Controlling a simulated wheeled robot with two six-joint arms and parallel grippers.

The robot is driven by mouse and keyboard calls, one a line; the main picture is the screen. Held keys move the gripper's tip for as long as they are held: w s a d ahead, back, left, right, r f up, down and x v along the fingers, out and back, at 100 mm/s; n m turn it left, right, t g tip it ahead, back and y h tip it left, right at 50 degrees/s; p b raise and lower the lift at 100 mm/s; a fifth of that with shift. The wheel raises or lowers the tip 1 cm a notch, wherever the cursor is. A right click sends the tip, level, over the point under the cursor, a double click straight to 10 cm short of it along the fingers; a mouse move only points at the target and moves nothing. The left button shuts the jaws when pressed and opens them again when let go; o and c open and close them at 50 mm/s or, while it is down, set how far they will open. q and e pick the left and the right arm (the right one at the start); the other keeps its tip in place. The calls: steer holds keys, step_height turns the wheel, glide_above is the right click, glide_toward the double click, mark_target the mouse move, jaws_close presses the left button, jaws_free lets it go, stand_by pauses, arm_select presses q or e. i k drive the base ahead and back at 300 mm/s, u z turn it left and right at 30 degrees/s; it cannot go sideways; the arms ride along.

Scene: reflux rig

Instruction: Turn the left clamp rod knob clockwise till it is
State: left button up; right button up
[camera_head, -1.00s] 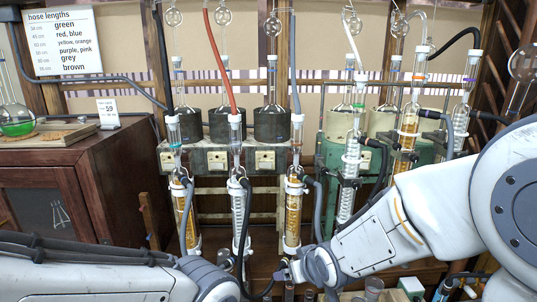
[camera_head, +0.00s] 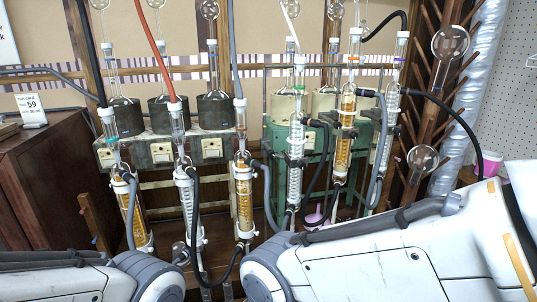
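I cannot make out the left clamp rod knob for certain. A small round grey metal piece (camera_head: 180,252) shows low down, just above my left arm, and may be a knob. Beside it, glass condensers stand in a row: one with amber coils at the left (camera_head: 131,210), a clear one (camera_head: 187,200) and another amber one (camera_head: 244,195). My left arm comes in along the bottom left and my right arm along the bottom right. Both arms' bends show, but both grippers are out of view or hidden, so their fingers cannot be seen.
More condensers (camera_head: 345,145) stand at the right by a green stand (camera_head: 277,155), with grey and black hoses hanging between them. Dark heating mantles (camera_head: 215,112) sit behind. A wooden cabinet (camera_head: 50,180) is at the left. A pink cup (camera_head: 487,165) stands at the far right.

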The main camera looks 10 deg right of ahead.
mark_target(271, 153)
steer(key=u, duration=0.05)
steer(key=k, duration=1.1)
steer(key=z, duration=0.85)
steer(key=i, duration=1.55)
steer(key=u, duration=0.85)
